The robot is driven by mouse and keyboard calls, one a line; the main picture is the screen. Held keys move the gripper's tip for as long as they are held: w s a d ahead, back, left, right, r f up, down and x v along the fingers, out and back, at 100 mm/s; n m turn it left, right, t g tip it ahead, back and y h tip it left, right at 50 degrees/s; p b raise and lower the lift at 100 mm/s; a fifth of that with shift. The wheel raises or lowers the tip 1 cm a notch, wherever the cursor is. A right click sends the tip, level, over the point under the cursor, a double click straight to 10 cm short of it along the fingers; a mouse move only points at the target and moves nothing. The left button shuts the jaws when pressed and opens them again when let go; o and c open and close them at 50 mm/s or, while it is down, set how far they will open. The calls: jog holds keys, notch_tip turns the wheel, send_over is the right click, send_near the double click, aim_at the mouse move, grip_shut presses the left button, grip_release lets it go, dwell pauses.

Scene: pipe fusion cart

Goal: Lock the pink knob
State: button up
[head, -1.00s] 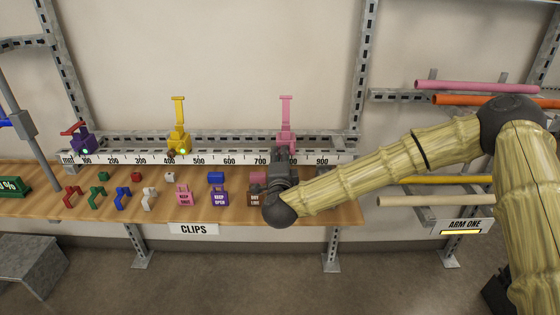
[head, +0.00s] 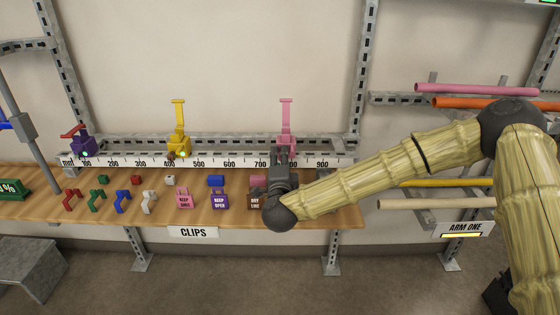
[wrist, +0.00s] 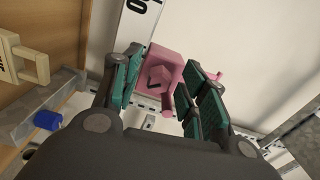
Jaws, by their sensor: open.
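The pink knob (wrist: 160,77) shows in the wrist view on the face of a pink clamp block (wrist: 163,58), with a dark mark on it. In the head view the pink clamp (head: 286,122) stands on the rail near the 800 mark, its handle upright; my arm's end hides its lower part and knob. My gripper (head: 283,158) is in front of that clamp. In the wrist view my gripper (wrist: 164,80) is open, with its teal-padded fingers on either side of the knob. Gaps show beside the knob; exact depth is unclear.
A yellow clamp (head: 179,140) with upright handle and a purple clamp (head: 83,144) with lowered red handle stand further left on the ruler rail (head: 228,162). Coloured clips and tags, including a pink tag (head: 184,200), lie on the wooden shelf (head: 330,210). Pipes (head: 478,88) hang at right.

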jog(key=s, duration=1.2)
jog(key=w+n+b, duration=0.4)
jog(key=w+n, duration=0.7)
jog(key=n, duration=0.1)
jog(key=shift+w+d+f, duration=0.15)
dwell(0.8)
jog(key=shift+b, duration=0.3)
grip_shut()
